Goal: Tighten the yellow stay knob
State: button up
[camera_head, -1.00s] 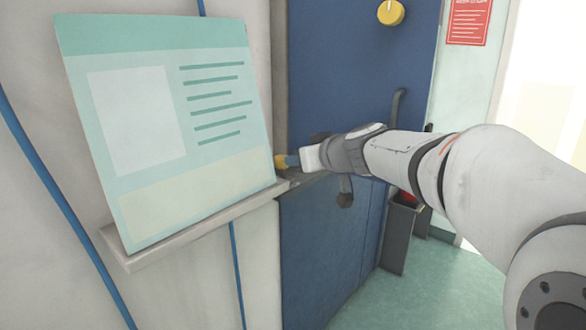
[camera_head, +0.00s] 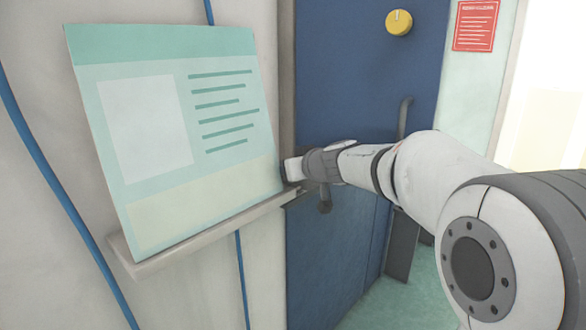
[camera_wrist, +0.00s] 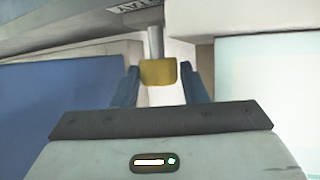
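The yellow stay knob (camera_wrist: 158,72) shows in the wrist view as a small yellow block on a grey metal stem, directly ahead of my gripper. My gripper (camera_wrist: 159,80) has one blue finger on each side of it. The knob's sides lie very near both fingertips, and I cannot tell whether they touch. In the head view my gripper (camera_head: 291,172) reaches left to the end of the ledge beside the blue door. The knob is hidden in that view.
A pale green board (camera_head: 160,115) leans on a narrow grey ledge (camera_head: 150,262) close left of my gripper. The blue door (camera_head: 345,90) carries a larger yellow dial (camera_head: 399,22) and a dark handle (camera_head: 403,118). A red notice (camera_head: 476,25) hangs at the right.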

jog(key=c, duration=0.6)
jog(key=shift+a+m+t+h, duration=0.15)
jog(key=shift+m+t+h, duration=0.15)
jog(key=shift+m+h, duration=0.5)
jog(key=shift+h, duration=0.1)
jog(key=o, duration=0.7)
jog(key=shift+s+r, duration=0.1)
